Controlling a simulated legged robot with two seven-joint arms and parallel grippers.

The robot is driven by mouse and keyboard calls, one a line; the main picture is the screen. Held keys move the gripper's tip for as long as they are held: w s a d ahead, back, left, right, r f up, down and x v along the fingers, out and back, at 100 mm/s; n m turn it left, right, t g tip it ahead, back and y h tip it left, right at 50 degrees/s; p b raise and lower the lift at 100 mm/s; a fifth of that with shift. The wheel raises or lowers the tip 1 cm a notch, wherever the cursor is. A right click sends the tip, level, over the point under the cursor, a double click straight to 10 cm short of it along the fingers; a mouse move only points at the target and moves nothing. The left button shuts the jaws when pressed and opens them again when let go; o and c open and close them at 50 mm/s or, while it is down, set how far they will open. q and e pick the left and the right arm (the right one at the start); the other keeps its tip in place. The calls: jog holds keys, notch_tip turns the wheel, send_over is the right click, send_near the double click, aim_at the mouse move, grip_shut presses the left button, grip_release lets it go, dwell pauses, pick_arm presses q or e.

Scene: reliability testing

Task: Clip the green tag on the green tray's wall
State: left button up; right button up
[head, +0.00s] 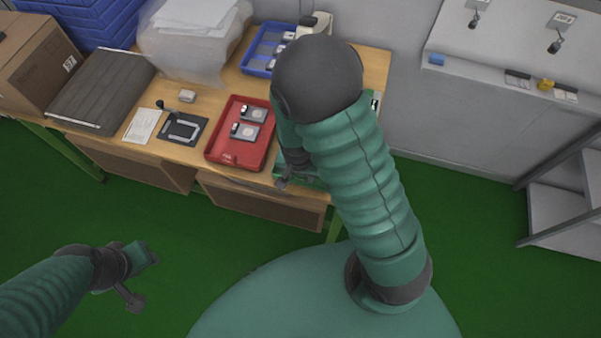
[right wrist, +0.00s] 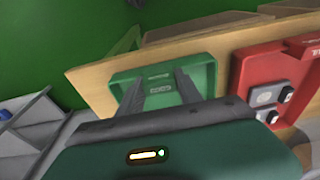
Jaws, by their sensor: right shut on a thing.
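The green tray (right wrist: 204,68) lies at the table's edge in the right wrist view, left of the red tray. In the head view, my right arm hides most of the green tray (head: 376,101). My right gripper (right wrist: 160,84) reaches over the green tray, with its two fingers seen against the tray floor. It is shut on the green tag, which barely stands out from the green behind it; its exact pose and any contact with the wall cannot be told. My left gripper (head: 144,279) is open and empty, over the green floor, away from the table.
The red tray (head: 228,153) with several small devices stands beside the green tray. A blue tray (head: 256,65) is behind it. A black fixture (head: 184,129), a white sheet (head: 142,125) and a cardboard box (head: 38,60) stand further left. A shelf (head: 560,205) stands at the right.

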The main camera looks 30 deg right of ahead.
jog(key=shift+f+b, duration=0.3)
jog(key=shift+f, duration=0.1)
dwell(0.8)
jog(key=o, duration=1.4)
notch_tip(320, 180, up, 7)
jog(key=p, duration=0.7)
jog(key=shift+r, duration=0.1)
jog(key=shift+s+a+r+n+t+y, duration=0.25)
jog(key=shift+s+a+r+n, duration=0.45)
jog(key=shift+r+n, duration=1.15)
jog(key=shift+s+a+r+n+t+y, duration=0.2)
jog(key=shift+s+a+r+n, duration=0.5)
jog(key=shift+r+n, duration=1.15)
jog(key=shift+s+a+r+n+t+y, duration=0.25)
jog(key=shift+s+a+r+n, duration=0.6)
jog(key=shift+r, duration=1.5)
